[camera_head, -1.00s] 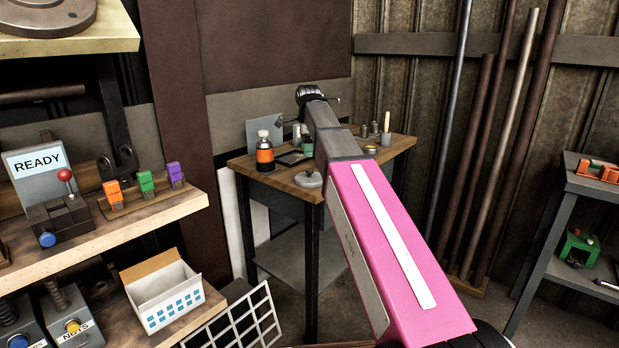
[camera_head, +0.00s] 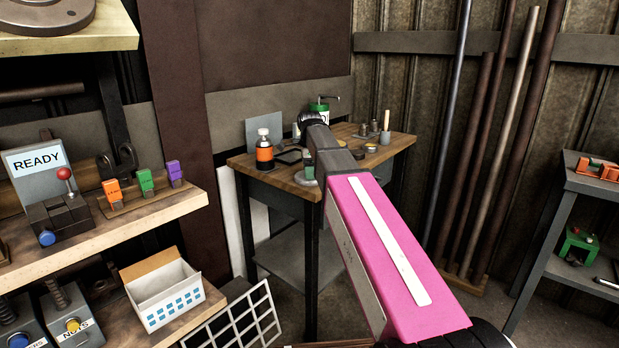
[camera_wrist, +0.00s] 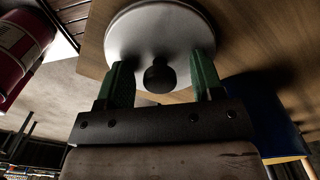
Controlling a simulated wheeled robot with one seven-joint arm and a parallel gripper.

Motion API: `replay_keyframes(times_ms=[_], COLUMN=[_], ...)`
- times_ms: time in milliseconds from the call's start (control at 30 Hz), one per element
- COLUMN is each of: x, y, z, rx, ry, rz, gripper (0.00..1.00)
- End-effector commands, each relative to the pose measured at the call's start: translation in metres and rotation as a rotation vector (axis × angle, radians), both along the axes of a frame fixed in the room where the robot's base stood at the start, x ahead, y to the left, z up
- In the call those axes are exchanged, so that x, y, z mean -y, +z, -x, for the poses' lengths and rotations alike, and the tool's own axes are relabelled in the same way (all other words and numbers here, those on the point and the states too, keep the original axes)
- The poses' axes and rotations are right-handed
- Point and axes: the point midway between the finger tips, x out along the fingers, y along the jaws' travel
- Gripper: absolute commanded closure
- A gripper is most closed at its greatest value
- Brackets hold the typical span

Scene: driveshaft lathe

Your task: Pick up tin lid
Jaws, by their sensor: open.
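The tin lid (camera_wrist: 160,28) is a round pale-grey disc with a black knob (camera_wrist: 159,76) in the wrist view. It lies on the wooden top of the corner table. My gripper (camera_wrist: 162,80) is open, with its green fingers to the left and right of the knob and gaps on both sides. The fingertips reach over the lid's near part; whether they touch it I cannot tell. In the head view my arm hides most of the lid, and only a small part (camera_head: 306,180) shows at its left edge.
The corner table (camera_head: 270,180) also holds an orange-and-black bottle (camera_head: 264,152), a green container (camera_head: 319,107) and several small parts at the right. A red container (camera_wrist: 20,45) shows at left in the wrist view. Shelves stand left; rods lean at the back right.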

Motion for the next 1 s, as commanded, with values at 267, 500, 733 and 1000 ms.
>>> replay_keyframes(times_ms=[267,500,733,1000], x=[0.0,0.0,0.0,-0.008], y=[0.0,0.001,0.01,0.048], z=[0.0,0.0,0.0,0.008], rx=[0.0,-0.001,0.0,0.002], ry=[0.0,0.0,0.0,0.003], rz=[0.0,0.0,0.0,-0.001], gripper=[0.93,0.93,0.93,0.93])
